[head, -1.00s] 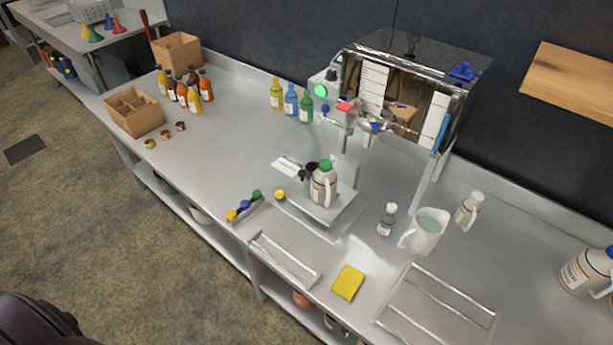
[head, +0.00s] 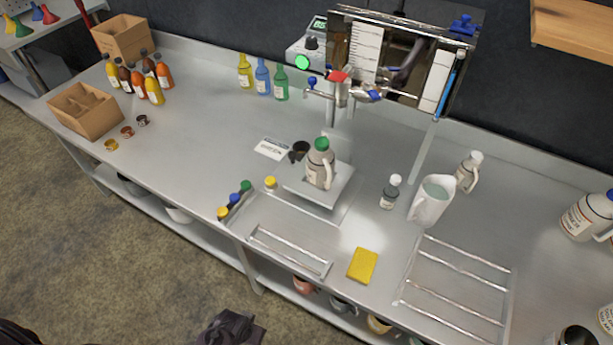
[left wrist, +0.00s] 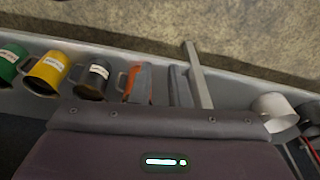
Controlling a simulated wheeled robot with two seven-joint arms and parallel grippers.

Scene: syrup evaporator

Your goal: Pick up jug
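A grey-beige jug with a green cap (head: 319,168) stands upright on a small raised metal platform (head: 335,193) in the middle of the bench. A white open pitcher-like jug (head: 432,203) with a side handle stands upright right of it. I cannot tell which is the task's jug. My left gripper (head: 232,325) shows dark at the bottom edge of the head view, well away from both and in front of the bench. In the left wrist view its two grey fingers (left wrist: 162,85) stand apart with nothing between them. My right gripper is not in view.
A small white-capped bottle (head: 391,192) stands close left of the pitcher, and a larger capped one (head: 469,172) behind it. A steel tank with a tap (head: 400,65) overhangs the back. A yellow sponge (head: 362,265) lies in front. Mugs (left wrist: 45,72) line the lower shelf.

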